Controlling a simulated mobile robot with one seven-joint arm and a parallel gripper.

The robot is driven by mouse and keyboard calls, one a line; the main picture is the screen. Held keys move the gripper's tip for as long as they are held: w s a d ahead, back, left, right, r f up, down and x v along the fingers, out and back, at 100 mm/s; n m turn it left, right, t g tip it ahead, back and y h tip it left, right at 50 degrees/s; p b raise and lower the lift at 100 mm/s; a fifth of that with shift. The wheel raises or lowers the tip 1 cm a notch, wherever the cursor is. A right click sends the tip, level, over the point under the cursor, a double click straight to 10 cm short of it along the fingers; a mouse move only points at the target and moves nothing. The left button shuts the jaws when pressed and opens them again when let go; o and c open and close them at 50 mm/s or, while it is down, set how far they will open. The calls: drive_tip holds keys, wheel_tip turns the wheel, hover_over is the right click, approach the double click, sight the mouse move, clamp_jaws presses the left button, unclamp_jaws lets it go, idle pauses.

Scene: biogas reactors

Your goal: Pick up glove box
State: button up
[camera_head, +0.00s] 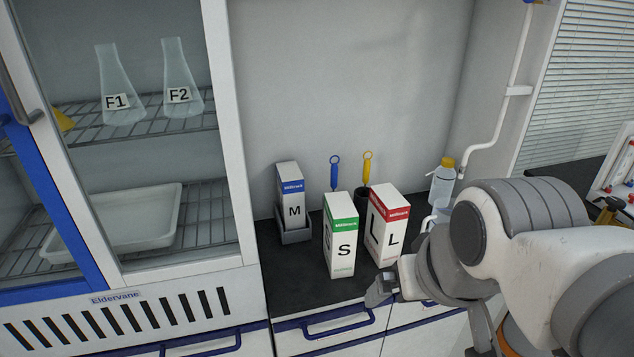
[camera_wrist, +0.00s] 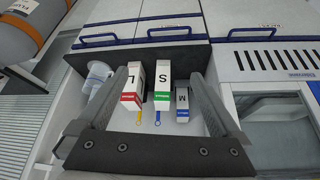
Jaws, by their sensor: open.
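Three upright glove boxes stand on the black counter (camera_head: 300,268). The blue-topped M box (camera_head: 290,200) sits in a grey holder (camera_head: 293,235) at the back left. The green-topped S box (camera_head: 341,240) stands in front, and the red-topped L box (camera_head: 388,228) is just right of it. My gripper (camera_head: 378,292) is in front of the counter edge, below the S and L boxes, apart from them. In the upside-down wrist view, my open, empty gripper (camera_wrist: 158,76) has the L box (camera_wrist: 133,85), S box (camera_wrist: 162,82) and M box (camera_wrist: 183,104) showing between its fingers.
A blue tool (camera_head: 334,174) and a yellow tool (camera_head: 366,170) stand behind the boxes. A clear bottle with a yellow cap (camera_head: 442,182) stands to the right, near my arm. A glass-fronted cabinet (camera_head: 232,130) borders the counter on the left. Drawers with blue handles (camera_head: 338,324) lie below.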

drive_tip(key=w+d+f+t+b, duration=0.1)
drive_tip(key=w+f+t+b, duration=0.1)
drive_tip(key=w+f+b, duration=0.3)
drive_tip(key=w+d+f+t+b, duration=0.1)
drive_tip(key=w+f+t+b, duration=0.1)
drive_tip(key=w, duration=0.5)
drive_tip(key=n+t+y+b, duration=0.1)
drive_tip(key=t+b, duration=0.3)
drive_tip(key=b, duration=0.1)
approach(348, 229)
drive_tip(key=p+x, duration=0.5)
drive_tip(key=p, duration=0.3)
drive_tip(key=shift+w+r, duration=0.1)
drive_tip(key=shift+w, duration=0.05)
drive_tip(key=x, duration=0.3)
drive_tip(key=shift+w+f, duration=0.25)
drive_tip(key=shift+w, duration=0.1)
drive_tip(key=shift+a+r+x, duration=0.1)
drive_tip(key=shift+a+x, duration=0.1)
drive_tip(key=shift+x, duration=1.4)
drive_tip(key=shift+a+r+x, duration=0.1)
drive_tip(key=shift+a+x, duration=0.1)
drive_tip(key=shift+x, duration=1.4)
drive_tip(key=shift+r, duration=0.1)
clamp_jaws()
